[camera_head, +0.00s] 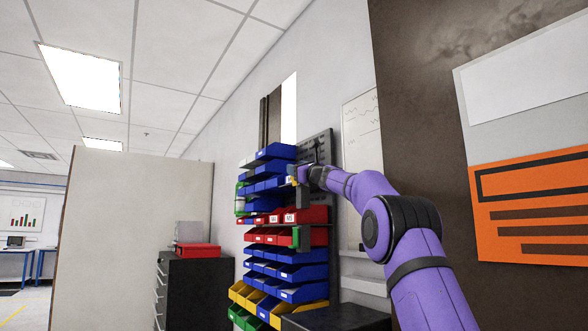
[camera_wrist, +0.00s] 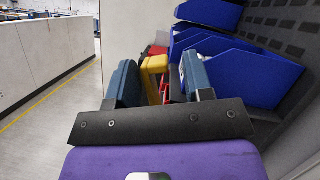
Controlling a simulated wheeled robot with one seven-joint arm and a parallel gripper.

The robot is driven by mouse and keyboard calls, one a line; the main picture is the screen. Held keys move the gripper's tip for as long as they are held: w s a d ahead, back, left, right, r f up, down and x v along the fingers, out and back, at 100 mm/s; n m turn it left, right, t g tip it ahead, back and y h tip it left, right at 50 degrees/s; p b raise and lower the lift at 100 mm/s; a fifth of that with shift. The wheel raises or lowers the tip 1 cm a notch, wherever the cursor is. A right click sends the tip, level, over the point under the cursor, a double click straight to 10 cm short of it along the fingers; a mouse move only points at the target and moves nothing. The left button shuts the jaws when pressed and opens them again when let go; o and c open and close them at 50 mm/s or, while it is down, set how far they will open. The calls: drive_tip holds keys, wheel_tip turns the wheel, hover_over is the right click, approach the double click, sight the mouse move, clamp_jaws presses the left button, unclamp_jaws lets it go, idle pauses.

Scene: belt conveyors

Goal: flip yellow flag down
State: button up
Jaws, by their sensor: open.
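The yellow flag (camera_wrist: 154,66) shows in the wrist view as a yellow block-like piece with a bent-down part. It stands between the two blue-grey fingers of my gripper (camera_wrist: 160,74), nearer the left finger. The fingers are apart, and I cannot tell whether either touches the flag. In the head view my gripper (camera_head: 297,174) is at the end of the purple arm, in front of the upper blue bins. The flag is too small there to make out clearly.
Blue bins (camera_wrist: 246,72) stand close to the right of my gripper on a dark pegboard (camera_wrist: 284,25). Red bins (camera_head: 306,214) sit lower on the rack. A dark drawer cabinet (camera_head: 198,285) stands to the left. Open floor (camera_wrist: 50,120) lies at the left in the wrist view.

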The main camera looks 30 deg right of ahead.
drive_tip(key=shift+x, duration=0.9)
drive_tip(key=shift+a, duration=0.1)
drive_tip(key=shift+c, duration=0.5)
drive_tip(key=shift+s, duration=0.1)
clamp_jaws()
